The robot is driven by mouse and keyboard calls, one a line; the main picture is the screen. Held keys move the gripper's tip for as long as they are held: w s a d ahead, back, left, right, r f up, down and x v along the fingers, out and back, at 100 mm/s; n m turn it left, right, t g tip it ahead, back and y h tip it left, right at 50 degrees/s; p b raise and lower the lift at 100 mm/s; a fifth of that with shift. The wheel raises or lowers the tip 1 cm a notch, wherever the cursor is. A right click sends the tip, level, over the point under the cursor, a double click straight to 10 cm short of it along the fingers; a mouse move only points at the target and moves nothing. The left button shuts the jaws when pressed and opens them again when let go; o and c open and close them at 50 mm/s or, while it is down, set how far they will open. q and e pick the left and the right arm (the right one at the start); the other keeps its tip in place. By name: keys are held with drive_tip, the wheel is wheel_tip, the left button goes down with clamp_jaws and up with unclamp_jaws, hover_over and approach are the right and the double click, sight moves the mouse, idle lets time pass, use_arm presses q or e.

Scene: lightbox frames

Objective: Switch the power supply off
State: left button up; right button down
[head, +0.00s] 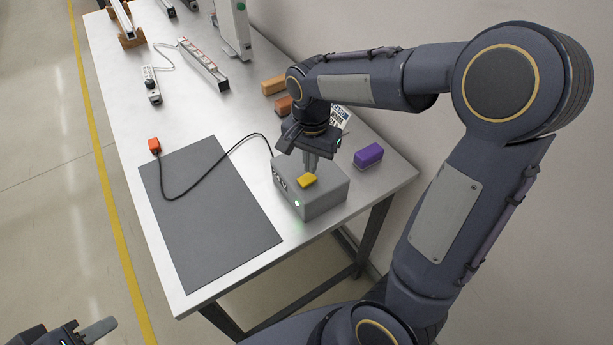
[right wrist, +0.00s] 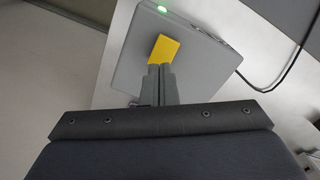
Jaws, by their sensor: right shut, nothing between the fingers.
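The power supply (head: 328,197) is a grey box near the right end of the table, with a green light (head: 297,203) lit on its front. A yellow switch piece (head: 307,180) is on its top; it also shows in the right wrist view (right wrist: 164,48). My right gripper (head: 311,170) points down over the box, shut and empty, its tips right beside the yellow piece. In the right wrist view the shut fingertips (right wrist: 161,70) meet its near edge; I cannot tell whether they touch. My left gripper (head: 97,331) is at the bottom left, away from the table, its jaw state unclear.
A dark mat (head: 208,213) lies left of the box. A black cable runs from the box across it to an orange connector (head: 154,145). A purple block (head: 368,156) and orange blocks (head: 274,86) lie behind.

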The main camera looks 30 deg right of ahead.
sight(311, 176)
drive_tip(key=shift+f+b, duration=0.8)
drive_tip(key=shift+f, duration=0.3)
idle(0.4)
wheel_tip(311, 176, up, 7)
drive_tip(key=p, duration=0.6)
idle(0.5)
